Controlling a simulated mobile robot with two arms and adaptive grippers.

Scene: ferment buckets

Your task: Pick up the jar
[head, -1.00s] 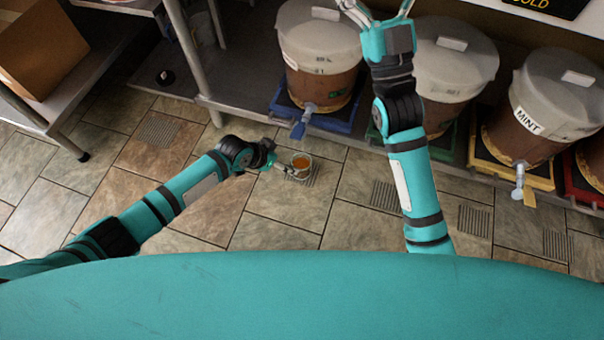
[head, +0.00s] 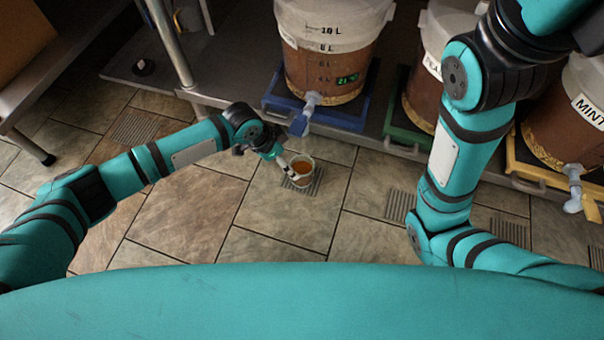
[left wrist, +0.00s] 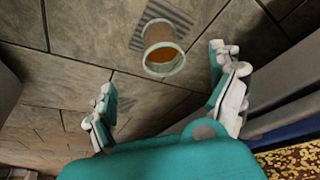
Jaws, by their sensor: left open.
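The jar (head: 302,170) is a small clear cup-like vessel with amber liquid, over a floor grate in the middle of the head view. In the left wrist view the jar (left wrist: 163,48) shows its round open mouth, with the grate behind it. My left gripper (head: 285,170) is at the jar's left side in the head view; a fingertip overlaps the jar there. In the left wrist view my left gripper (left wrist: 165,92) has its fingers spread wide, with the jar beyond them, nearer the right finger. I cannot tell whether they touch. My right gripper is out of view.
Buckets of brown liquid, one with a green display (head: 325,72) and one marked MINT (head: 580,115), stand on a low shelf. A metal post (head: 165,40) stands left. Tiled floor is open around the jar.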

